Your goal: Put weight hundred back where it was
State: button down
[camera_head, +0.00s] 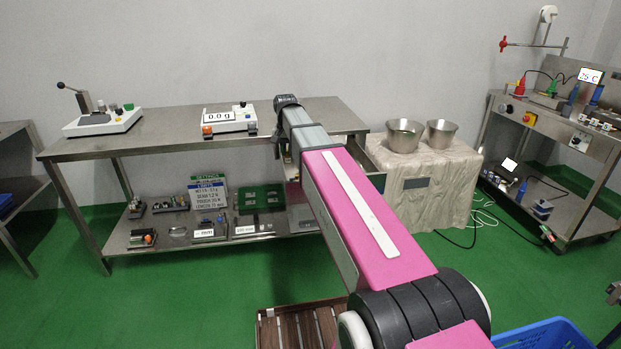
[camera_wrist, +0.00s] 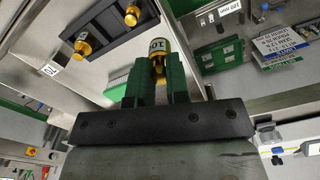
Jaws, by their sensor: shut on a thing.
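In the wrist view my gripper (camera_wrist: 157,72) has green fingers shut on a brass weight (camera_wrist: 157,50). Its dark label starts with "10"; the rest is hard to read. A dark weight rack (camera_wrist: 108,36) lies at the upper left on a pale metal surface, with brass weights at its upper right end (camera_wrist: 132,14) and lower left part (camera_wrist: 84,48). The held weight is apart from the rack in the picture, to its lower right. A small white label (camera_wrist: 50,68) reading "10" sits by the rack. In the head view my arm hides the gripper and weight.
A scale (camera_head: 229,120) reading 0.0 g stands on the steel table (camera_head: 170,143), left of my arm. An open drawer (camera_head: 374,160) juts out under the table's right end. Two metal bowls (camera_head: 404,136) stand on a covered stand to the right.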

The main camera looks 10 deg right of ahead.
jog(key=s+d+f, duration=0.1)
jog(key=d, duration=0.1)
jog(key=d+f, duration=0.2)
jog(key=d, duration=0.1)
jog(key=s+d+f, duration=0.1)
jog(key=d+f, duration=0.1)
jog(key=d, duration=0.1)
jog(key=shift+s+f, duration=0.1)
jog(key=shift+s, duration=0.2)
jog(key=shift+f, duration=1.95)
jog(key=c, duration=0.9)
grip_release()
jog(key=shift+c, duration=0.2)
notch_tip(320, 180, up, 12)
